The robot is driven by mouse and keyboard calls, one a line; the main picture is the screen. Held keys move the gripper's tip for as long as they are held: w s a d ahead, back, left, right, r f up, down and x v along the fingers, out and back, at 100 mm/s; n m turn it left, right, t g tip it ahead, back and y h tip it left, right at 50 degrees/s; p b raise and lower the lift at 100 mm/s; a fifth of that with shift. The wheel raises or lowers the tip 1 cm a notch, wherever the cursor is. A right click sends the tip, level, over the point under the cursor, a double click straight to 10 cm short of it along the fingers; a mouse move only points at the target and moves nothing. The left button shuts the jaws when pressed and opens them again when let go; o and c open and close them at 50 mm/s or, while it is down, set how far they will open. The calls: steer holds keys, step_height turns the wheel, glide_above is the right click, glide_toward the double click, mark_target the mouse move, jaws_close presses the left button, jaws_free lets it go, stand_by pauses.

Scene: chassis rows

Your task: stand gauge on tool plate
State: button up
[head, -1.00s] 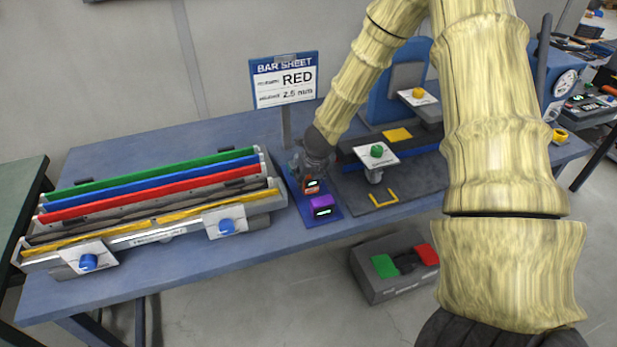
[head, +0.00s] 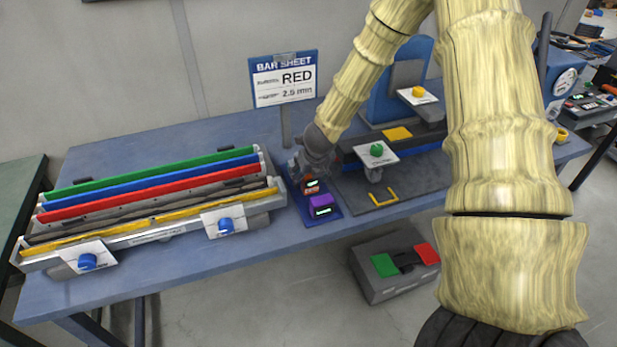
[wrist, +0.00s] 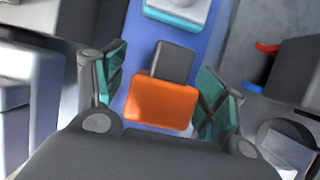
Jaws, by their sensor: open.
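The tool plate is a blue plate (head: 333,213) on the bench, right of the bar rack. An orange gauge (head: 311,187) with a lit display stands on it, partly covered by my gripper in the head view. A purple block (head: 321,203) with a lit display stands beside it, nearer the bench front. In the wrist view, the orange gauge (wrist: 160,103) with a grey upper part shows over the blue plate (wrist: 205,45). My gripper (wrist: 160,88) is open, with one green-padded finger on each side of the gauge. Contact with the gauge cannot be made out.
A rack (head: 150,236) with coloured bars and blue knobs fills the bench's left side. A sign reading RED (head: 285,80) stands behind. A fixture with a green knob (head: 376,150) is close on the right. A grey box with green and red pads (head: 395,285) sits below.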

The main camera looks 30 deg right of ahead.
steer(key=d+v, duration=0.1)
steer(key=v, duration=1)
steer(key=shift+a, duration=0.5)
